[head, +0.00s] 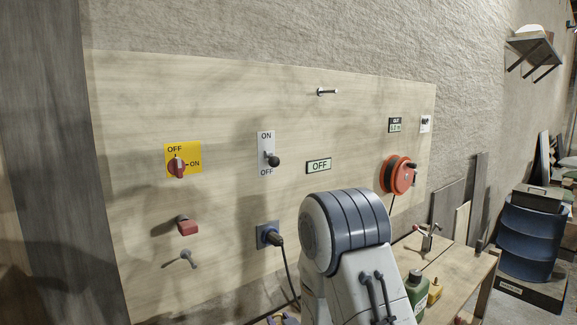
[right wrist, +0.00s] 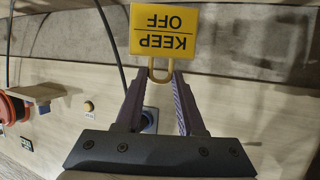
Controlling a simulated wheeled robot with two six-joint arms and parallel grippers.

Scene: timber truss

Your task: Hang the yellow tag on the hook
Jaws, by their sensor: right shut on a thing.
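The yellow tag (right wrist: 165,30) reads KEEP OFF, upside down in the right wrist view, and has a yellow loop. My right gripper (right wrist: 160,80) is shut on this loop, with the plate beyond the fingertips. In the head view my right arm hides most of the gripper; only a bit of purple and yellow shows at the bottom edge. A metal hook-like peg (head: 326,92) sticks out near the top of the wooden board, bare. A second grey peg (head: 188,259) is low on the left. The gripper is well below the upper peg. My left gripper is not in view.
The board (head: 220,95) also carries a red rotary switch (head: 177,167), a toggle switch (head: 271,160), a red block (head: 188,226), a plugged socket (head: 268,235) with a hanging cable and an orange reel (head: 399,175).

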